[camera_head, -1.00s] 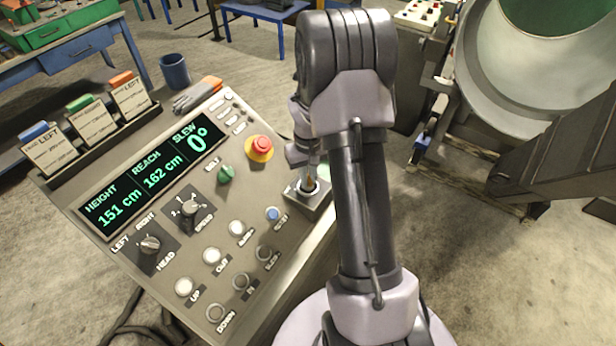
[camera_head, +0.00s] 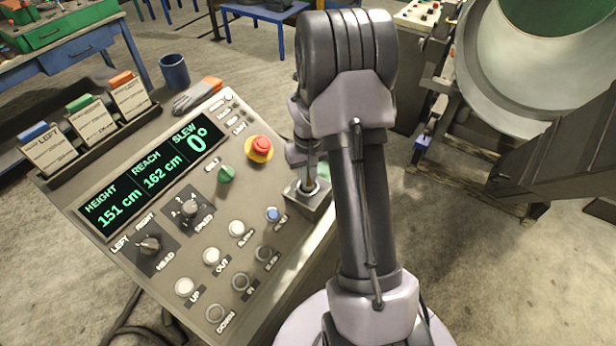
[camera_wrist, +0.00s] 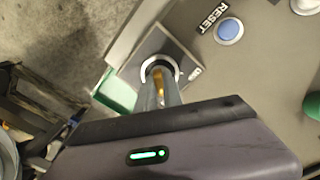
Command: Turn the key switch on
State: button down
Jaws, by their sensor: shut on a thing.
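The key switch (camera_head: 311,197) is a box with a round metal collar at the right edge of the control panel. In the wrist view its collar (camera_wrist: 150,64) surrounds a brass-coloured part, probably the key (camera_wrist: 158,76). My gripper (camera_head: 309,180) points down at the switch and is shut on the key. In the wrist view my gripper's fingers (camera_wrist: 169,92) reach to the collar and cover most of the key. The key's exact angle cannot be told.
The control panel (camera_head: 140,250) has a red emergency button (camera_head: 260,148), a green knob (camera_head: 226,174), a blue reset button (camera_head: 273,214) and a display (camera_head: 150,178). A glove (camera_head: 196,96) lies at its top edge. A large cylinder (camera_head: 530,60) stands at the right.

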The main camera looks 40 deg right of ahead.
jog(key=shift+w+r, duration=0.1)
dwell(0.5)
jog(key=c, duration=1.5)
grip_release()
jog(key=shift+o, duration=0.2)
notch_tip(320, 180, up, 17)
jog(key=p, duration=0.3)
jog(key=shift+r+p, duration=0.15)
jog(key=shift+p, duration=0.25)
